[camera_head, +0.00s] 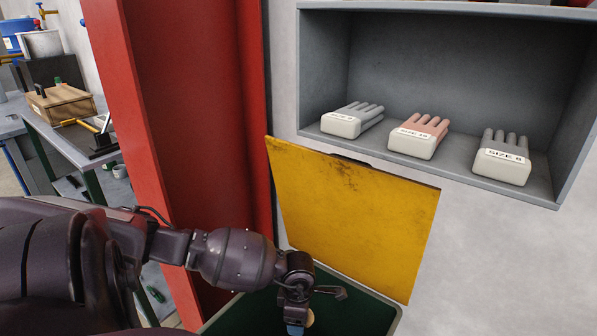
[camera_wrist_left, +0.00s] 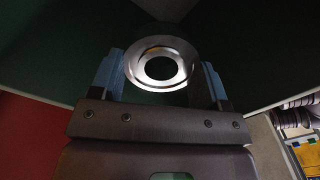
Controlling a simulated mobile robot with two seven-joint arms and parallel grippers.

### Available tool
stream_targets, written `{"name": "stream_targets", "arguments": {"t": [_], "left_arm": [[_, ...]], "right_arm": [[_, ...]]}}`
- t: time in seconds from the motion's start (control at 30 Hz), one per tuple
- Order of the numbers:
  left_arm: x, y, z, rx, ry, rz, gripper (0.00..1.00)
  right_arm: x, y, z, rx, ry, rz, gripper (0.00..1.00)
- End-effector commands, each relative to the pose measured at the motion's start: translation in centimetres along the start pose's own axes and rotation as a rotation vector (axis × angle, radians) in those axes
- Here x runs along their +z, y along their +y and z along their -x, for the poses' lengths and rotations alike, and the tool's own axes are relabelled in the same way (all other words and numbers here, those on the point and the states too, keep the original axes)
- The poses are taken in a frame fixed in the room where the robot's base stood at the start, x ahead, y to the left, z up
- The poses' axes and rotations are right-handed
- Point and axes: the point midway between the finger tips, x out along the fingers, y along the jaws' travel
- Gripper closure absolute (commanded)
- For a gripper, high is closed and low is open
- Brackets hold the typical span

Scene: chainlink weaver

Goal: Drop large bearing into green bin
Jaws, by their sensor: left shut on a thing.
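My left gripper (camera_wrist_left: 161,78) is shut on the large bearing (camera_wrist_left: 133,70), a shiny metal ring with a dark hole, held between its two blue fingertips. In the head view my left gripper (camera_head: 297,326) reaches down at the bottom edge, over the green bin (camera_head: 347,308). Only a small bit of the bearing shows there beside the fingers. The bin's dark green walls also fill much of the left wrist view (camera_wrist_left: 60,55). My right gripper is not in either view.
A yellow panel (camera_head: 355,215) stands upright behind the bin. A red post (camera_head: 190,130) rises at its left. A grey wall shelf (camera_head: 440,60) holds several glove packs above right. A workbench (camera_head: 75,150) with a wooden box is at the far left.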

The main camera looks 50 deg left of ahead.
Motion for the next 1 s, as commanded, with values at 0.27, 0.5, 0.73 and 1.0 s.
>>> {"name": "stream_targets", "arguments": {"t": [0.27, 0.5, 0.73, 1.0], "left_arm": [[0.1, 0.0, 0.1, 0.001, -0.002, 0.0, 0.08], [0.0, 0.0, 0.1, 0.001, -0.001, 0.0, 0.01], [0.1, 0.1, 1.3, 0.004, -0.004, -0.001, 0.01], [0.1, 0.2, 6.3, 0.009, -0.007, -0.001, 0.01]], "right_arm": [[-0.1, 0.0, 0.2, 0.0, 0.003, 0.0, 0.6], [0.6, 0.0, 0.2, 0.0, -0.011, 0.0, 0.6], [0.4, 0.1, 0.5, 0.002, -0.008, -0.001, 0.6], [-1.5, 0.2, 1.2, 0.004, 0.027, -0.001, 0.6]]}}
